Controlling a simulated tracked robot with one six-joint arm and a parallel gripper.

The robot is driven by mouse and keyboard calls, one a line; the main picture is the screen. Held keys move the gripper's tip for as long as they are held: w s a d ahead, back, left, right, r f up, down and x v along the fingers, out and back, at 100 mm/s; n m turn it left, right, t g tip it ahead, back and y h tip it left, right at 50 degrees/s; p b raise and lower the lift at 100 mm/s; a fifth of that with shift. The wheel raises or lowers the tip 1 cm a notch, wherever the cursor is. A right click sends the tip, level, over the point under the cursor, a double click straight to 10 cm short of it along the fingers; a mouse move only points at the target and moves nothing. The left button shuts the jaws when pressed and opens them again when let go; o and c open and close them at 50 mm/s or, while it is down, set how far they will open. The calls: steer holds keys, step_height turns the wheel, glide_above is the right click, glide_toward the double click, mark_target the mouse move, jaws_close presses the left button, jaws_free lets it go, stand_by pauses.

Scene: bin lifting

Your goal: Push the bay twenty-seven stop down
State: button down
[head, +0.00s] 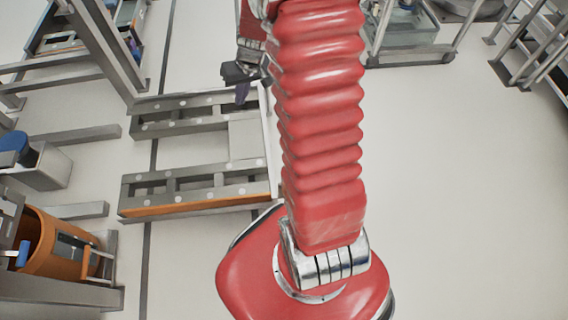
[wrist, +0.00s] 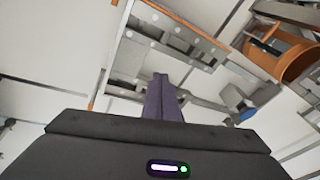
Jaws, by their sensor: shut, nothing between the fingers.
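My gripper (head: 242,93) points down above the far end of a low grey metal frame in the head view. Its dark purple fingers (wrist: 161,100) are together and empty in the wrist view. No bay number is legible, so I cannot tell which part is the bay twenty-seven stop. A blue tab (head: 22,253) sits by the orange bin (head: 45,240) at the lower left. A blue rounded part (head: 14,142) sits by a grey block (head: 45,168) at the left edge. A blue part (wrist: 247,114) also shows right of my fingers in the wrist view.
The low grey frame (head: 150,190) has crossbars and an orange front edge. Grey posts and rails (head: 110,45) stand at the upper left. A glass-sided cart (head: 410,40) and a metal rack (head: 540,50) stand at the back right. The right-hand floor is clear.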

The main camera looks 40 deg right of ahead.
steer(key=s+d+f+m, duration=0.1)
steer(key=s+d+f, duration=0.2)
steer(key=f, duration=0.8)
steer(key=s+d+f+m+g, duration=0.1)
steer(key=s+d+f, duration=0.2)
steer(key=d+f, duration=0.3)
steer(key=s+d+f+m, duration=0.1)
steer(key=s+d+f, duration=0.3)
steer(key=f, duration=1.2)
steer(key=shift+d+f+m+g, duration=0.2)
steer(key=shift+f+m+g, duration=0.1)
steer(key=shift+f+g, duration=0.1)
steer(key=shift+s, duration=0.1)
steer(key=shift+w+a+f, duration=0.25)
steer(key=shift+a+f, duration=0.15)
steer(key=shift+f, duration=1.85)
steer(key=shift+w+a+f, duration=0.3)
steer(key=shift+a+f, duration=0.05)
steer(key=shift+f, duration=1.95)
steer(key=shift+w+a+f, duration=0.25)
steer(key=shift+a+f, duration=0.15)
steer(key=shift+f, duration=1.85)
